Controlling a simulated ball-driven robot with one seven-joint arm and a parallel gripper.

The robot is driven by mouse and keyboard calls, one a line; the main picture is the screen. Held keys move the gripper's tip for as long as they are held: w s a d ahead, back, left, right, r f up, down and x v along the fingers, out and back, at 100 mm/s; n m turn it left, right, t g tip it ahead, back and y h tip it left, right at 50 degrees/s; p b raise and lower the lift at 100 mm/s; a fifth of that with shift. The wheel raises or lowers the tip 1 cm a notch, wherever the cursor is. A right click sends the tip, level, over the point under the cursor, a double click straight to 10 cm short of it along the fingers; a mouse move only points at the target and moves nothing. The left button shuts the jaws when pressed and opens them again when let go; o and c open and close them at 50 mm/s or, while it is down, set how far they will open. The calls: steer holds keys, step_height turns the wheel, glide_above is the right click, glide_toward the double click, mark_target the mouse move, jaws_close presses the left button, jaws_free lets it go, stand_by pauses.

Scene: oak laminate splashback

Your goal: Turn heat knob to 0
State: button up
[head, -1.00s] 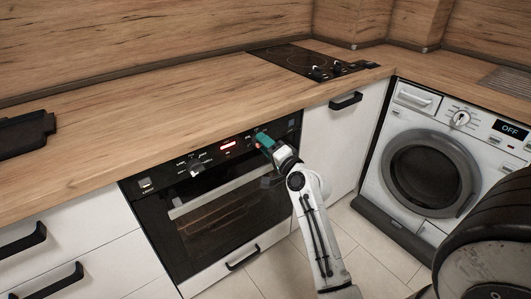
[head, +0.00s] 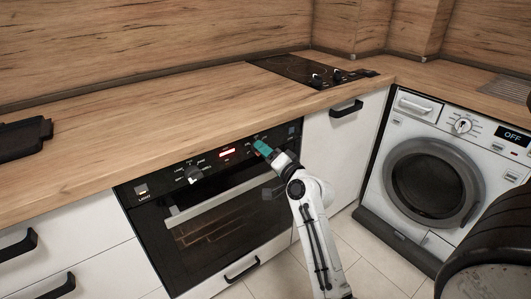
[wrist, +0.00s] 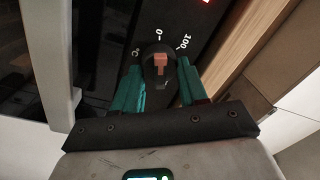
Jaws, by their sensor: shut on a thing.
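The heat knob (wrist: 160,64) is a dark round knob with a pinkish-orange marking. It sits on the black oven panel, with a printed 0 above it, 100 to its upper right and °C to its left. My gripper (wrist: 160,84) has teal fingers on either side of the knob and is shut on it. In the head view my gripper (head: 263,150) is at the right part of the oven panel and hides the knob.
The oven (head: 215,225) has a red lit display (head: 227,152) and another knob (head: 193,174) left of my gripper. Its door handle (head: 205,203) runs below the panel. The wooden countertop (head: 150,130) overhangs above. A washing machine (head: 430,175) stands to the right.

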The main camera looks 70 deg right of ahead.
steer(key=o, duration=1.1)
steer(key=shift+c, duration=0.2)
steer(key=v, duration=1)
steer(key=shift+s+a, duration=0.3)
steer(key=shift+f, duration=0.1)
steer(key=w+a+f+n+g+y, duration=0.25)
steer(key=a+f+n+y, duration=0.2)
steer(key=a, duration=0.25)
steer(key=w+a+f+n+g+y, duration=0.1)
steer(key=w+a+f+n+y, duration=0.25)
steer(key=a+f, duration=0.35)
steer(key=s+a+f+n+g+y, duration=0.1)
steer(key=s+a+f+n+g, duration=0.45)
steer(key=a, duration=0.25)
steer(key=s+a+f+n+g, duration=0.4)
steer(key=s+a+g, duration=0.2)
steer(key=s+a, duration=0.15)
step_height(320, 180, up, 16)
steer(key=p, duration=1.5)
steer(key=shift+s+a+p, duration=0.25)
steer(key=shift+a+p, duration=0.05)
